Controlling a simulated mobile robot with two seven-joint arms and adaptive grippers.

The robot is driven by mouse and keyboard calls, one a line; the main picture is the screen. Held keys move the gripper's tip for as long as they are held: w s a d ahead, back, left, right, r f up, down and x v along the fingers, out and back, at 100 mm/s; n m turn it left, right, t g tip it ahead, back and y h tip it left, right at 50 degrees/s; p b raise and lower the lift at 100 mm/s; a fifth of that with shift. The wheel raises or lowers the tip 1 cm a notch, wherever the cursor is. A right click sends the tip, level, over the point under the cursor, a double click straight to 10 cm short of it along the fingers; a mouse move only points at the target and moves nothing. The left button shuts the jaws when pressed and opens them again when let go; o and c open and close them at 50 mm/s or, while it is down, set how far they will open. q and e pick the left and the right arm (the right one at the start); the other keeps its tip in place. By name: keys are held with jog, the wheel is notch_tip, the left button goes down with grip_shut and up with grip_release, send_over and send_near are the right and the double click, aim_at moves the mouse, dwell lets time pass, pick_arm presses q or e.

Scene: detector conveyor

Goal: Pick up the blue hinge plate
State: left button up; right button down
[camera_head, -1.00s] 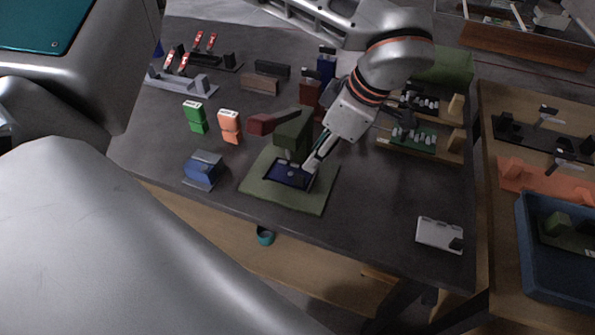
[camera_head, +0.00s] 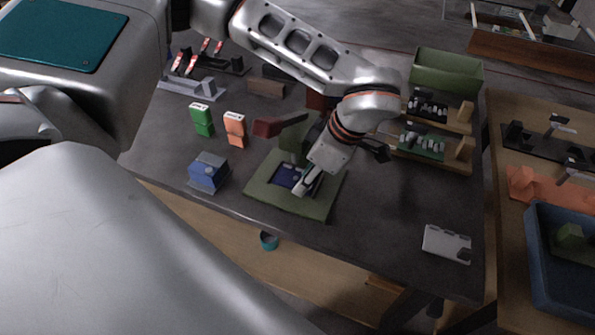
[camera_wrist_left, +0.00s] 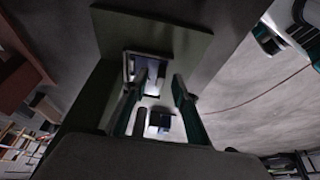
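A dark blue plate (camera_head: 284,175), which looks like the blue hinge plate, lies on a flat green base (camera_head: 318,207) in the middle of the table. A green block stands behind it. My left gripper (camera_head: 305,190) is down at the right side of the plate and hides part of it. In the left wrist view the two dark fingers of the left gripper (camera_wrist_left: 158,108) stand apart, with the green fixture (camera_wrist_left: 188,42) ahead of them. I cannot tell whether they touch the plate. My right gripper is not in view.
A blue block on a grey base (camera_head: 208,172) stands left of the green base. Green (camera_head: 201,119) and orange (camera_head: 235,129) upright pieces stand behind. A white-grey box (camera_head: 446,244) lies at the right front. Wooden trays (camera_head: 440,150) stand at the back right.

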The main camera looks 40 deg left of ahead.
pick_arm(q)
grip_shut()
jog(key=shift+r, duration=0.1)
jog(key=shift+r, duration=0.55)
notch_tip(320, 180, up, 2)
jog(key=shift+w+r, duration=0.1)
jog(key=w+d, duration=0.1)
jog(key=d, duration=0.5)
jog(key=w+d+b, duration=0.1)
jog(key=d, duration=0.4)
jog(key=w+d, duration=0.2)
jog(key=d, duration=0.4)
jog(key=shift+d+r, duration=0.1)
jog(key=shift+d, duration=0.2)
